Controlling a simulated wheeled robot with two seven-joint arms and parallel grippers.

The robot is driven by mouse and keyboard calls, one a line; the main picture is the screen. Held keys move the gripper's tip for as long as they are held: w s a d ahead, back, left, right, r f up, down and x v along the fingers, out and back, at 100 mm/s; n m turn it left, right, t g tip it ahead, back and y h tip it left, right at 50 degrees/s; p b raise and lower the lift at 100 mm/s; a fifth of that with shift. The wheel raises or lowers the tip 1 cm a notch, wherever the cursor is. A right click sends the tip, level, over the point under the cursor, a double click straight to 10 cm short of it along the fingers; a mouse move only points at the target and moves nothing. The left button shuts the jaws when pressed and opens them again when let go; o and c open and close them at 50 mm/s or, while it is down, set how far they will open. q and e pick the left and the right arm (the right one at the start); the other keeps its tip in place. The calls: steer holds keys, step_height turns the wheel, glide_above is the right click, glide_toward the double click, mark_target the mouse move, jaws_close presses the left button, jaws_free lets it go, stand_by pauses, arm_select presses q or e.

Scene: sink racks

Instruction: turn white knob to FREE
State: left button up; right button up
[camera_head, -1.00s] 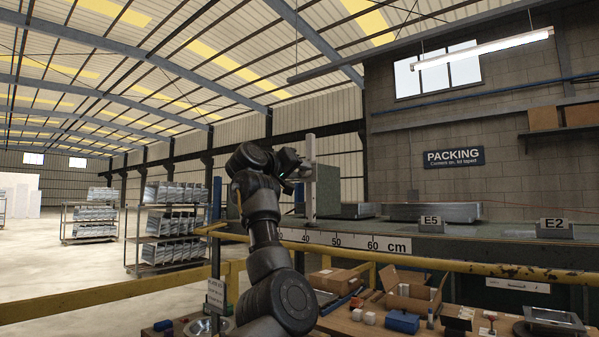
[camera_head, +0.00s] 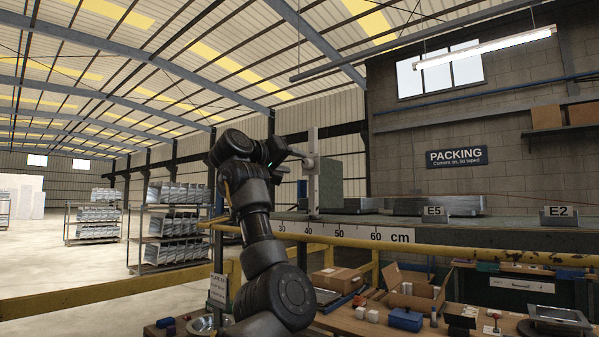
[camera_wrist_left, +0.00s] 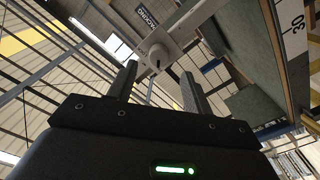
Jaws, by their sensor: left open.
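The white knob (camera_wrist_left: 157,54) shows in the left wrist view, on a pale plate just beyond my fingertips. In the head view, a pale bar and the knob (camera_head: 308,163) show at the white upright post (camera_head: 313,190) on the bench's left end. My left gripper (camera_wrist_left: 159,70) is open, with its two dark fingers pointing at the knob and apart from it, as far as I can tell. In the head view my left gripper (camera_head: 283,154) is just left of the post. No FREE marking can be read. My right gripper is out of view.
A bench with a cm scale (camera_head: 345,236) runs right from the post. A yellow rail (camera_head: 480,265) crosses in front of it. Below is a wooden table (camera_head: 350,322) with an open carton (camera_head: 415,290) and a blue box (camera_head: 405,319). Racks (camera_head: 172,225) stand far left.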

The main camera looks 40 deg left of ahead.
arm_select(q)
steer(key=s+b, duration=0.1)
steer(key=s, duration=0.4)
steer(key=shift+s+b, duration=0.4)
steer(key=shift+w+d, duration=0.1)
